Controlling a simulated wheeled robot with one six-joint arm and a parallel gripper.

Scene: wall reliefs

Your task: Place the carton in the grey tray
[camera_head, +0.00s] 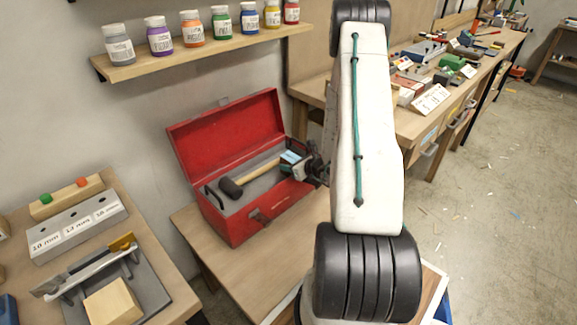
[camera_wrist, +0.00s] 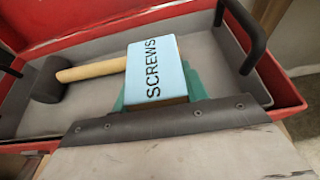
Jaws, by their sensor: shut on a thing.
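The carton is a light blue box marked SCREWS (camera_wrist: 153,68), and its blue top also shows in the head view (camera_head: 291,157). My gripper (camera_head: 303,167) is shut on the carton over the right end of the open red toolbox (camera_head: 228,135). In the wrist view teal fingers of my gripper (camera_wrist: 160,92) show on both sides of the carton. The grey tray (camera_wrist: 95,110) lies inside the toolbox, under and around the carton. I cannot tell whether the carton touches the tray, as its underside is hidden.
A mallet with a black head (camera_head: 231,187) and wooden handle lies in the tray, close to the carton. Black handles (camera_wrist: 243,35) rise at the tray's ends. The toolbox lid stands open at the back. A shelf of paint jars (camera_head: 190,28) hangs above.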

